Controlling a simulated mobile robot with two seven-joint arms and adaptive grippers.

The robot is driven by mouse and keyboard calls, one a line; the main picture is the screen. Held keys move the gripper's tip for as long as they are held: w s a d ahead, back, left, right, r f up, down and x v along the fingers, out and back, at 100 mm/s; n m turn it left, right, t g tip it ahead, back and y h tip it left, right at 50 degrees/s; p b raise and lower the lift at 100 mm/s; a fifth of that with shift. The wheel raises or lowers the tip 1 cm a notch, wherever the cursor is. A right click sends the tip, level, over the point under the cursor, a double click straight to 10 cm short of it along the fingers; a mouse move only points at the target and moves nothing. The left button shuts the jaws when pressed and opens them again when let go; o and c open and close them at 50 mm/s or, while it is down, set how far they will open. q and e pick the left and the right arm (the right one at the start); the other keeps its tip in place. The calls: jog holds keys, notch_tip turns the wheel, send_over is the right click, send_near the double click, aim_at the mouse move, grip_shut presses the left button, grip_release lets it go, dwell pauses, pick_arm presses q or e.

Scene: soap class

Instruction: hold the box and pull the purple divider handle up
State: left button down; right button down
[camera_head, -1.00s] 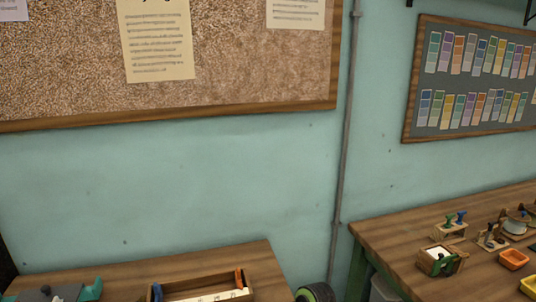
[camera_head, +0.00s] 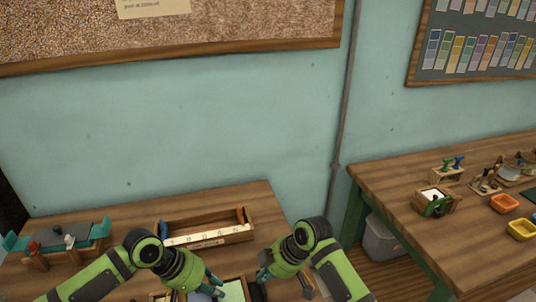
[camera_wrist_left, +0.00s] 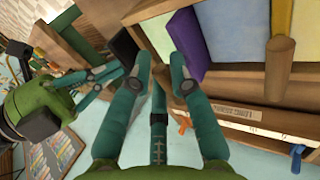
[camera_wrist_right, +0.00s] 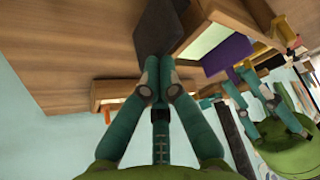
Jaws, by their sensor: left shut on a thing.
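The box shows partly at the bottom of the head view, with a pale green compartment (camera_head: 233,291). My right gripper (camera_head: 264,266) is at a dark block (camera_wrist_right: 160,32) at the box's end. Its fingertips (camera_wrist_right: 159,72) are close together at the block's lower edge; whether they grip it is unclear.
A wooden tray (camera_head: 245,233) with a white ruled strip stands behind the box. A grey and teal thing on a wooden stand (camera_head: 70,243) is at the left. A second table (camera_head: 400,222) on the right carries small bowls and fixtures. A wall is behind.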

pick_arm(q)
jog(key=shift+w+d+r, duration=0.1)
jog(key=shift+w+r, duration=0.1)
jog(key=shift+r, duration=1.35)
jog(key=c, duration=1.2)
grip_release()
jog(key=shift+o, duration=0.2)
jog(key=shift+s, duration=0.1)
pick_arm(e)
jog(key=shift+s, duration=0.15)
pick_arm(q)
jog(key=shift+f, duration=0.15)
jog(key=shift+r, duration=3.45)
pick_arm(e)
notch_tip(320, 180, up, 7)
